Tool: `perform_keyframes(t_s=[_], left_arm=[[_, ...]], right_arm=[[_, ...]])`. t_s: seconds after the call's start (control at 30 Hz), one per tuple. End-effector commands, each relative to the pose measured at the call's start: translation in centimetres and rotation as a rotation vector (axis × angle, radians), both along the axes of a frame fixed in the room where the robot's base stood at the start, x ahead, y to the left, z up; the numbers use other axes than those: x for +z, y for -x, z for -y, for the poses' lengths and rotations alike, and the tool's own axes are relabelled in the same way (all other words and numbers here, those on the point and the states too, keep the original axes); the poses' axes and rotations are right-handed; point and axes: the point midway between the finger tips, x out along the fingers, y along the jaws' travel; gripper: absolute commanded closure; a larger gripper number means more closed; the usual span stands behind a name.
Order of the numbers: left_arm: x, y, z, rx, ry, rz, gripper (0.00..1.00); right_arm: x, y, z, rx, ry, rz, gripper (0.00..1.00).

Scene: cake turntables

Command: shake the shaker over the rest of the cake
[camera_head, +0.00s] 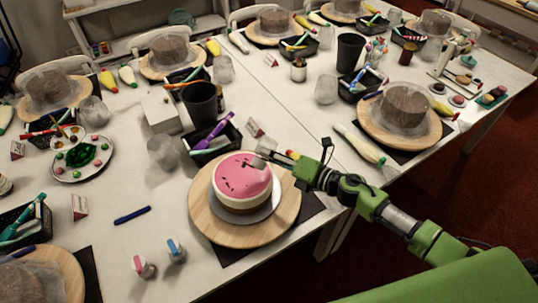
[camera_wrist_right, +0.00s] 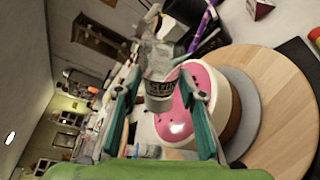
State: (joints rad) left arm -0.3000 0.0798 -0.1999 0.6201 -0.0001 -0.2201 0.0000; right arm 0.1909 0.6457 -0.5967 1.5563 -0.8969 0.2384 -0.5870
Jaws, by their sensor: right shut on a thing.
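The cake (camera_head: 242,180) has a pink top with several dark specks and pale sides. It sits on a round wooden turntable (camera_head: 282,215) at the front of the table. My right gripper (camera_head: 268,153) is at the cake's far right edge, above its top. In the right wrist view the gripper (camera_wrist_right: 160,100) is shut on a clear shaker (camera_wrist_right: 160,92) with a dark label, held between its two green fingers. The shaker appears tilted over the cake (camera_wrist_right: 205,75). In the head view the shaker (camera_head: 259,162) is small and partly hidden. My left gripper is not in view.
A blue pen (camera_head: 132,215) lies nearby. A black tray (camera_head: 212,145) and a dark cup (camera_head: 202,103) stand behind the cake. Other turntables with wrapped cakes stand around the table.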

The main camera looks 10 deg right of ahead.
Motion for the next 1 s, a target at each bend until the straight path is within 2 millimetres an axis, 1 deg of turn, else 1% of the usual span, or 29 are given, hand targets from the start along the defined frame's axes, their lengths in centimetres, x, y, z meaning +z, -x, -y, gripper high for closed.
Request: perform_keyframes(t_s=[0.27,0.47,0.63,0.73,1.0], left_arm=[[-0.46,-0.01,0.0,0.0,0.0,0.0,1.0],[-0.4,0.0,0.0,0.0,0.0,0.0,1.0],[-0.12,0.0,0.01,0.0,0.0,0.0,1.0],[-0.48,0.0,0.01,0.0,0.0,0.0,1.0],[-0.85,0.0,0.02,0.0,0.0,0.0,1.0]], right_arm=[[0.18,0.33,-0.36,0.002,0.056,0.061,0.94],[0.28,0.3,-0.34,0.001,0.06,0.064,0.94],[0.81,-0.25,0.19,0.0,0.061,0.064,0.94],[0.09,0.39,-0.42,0.002,0.058,0.063,0.94],[0.54,0.52,-0.55,0.001,0.118,0.126,0.94]])
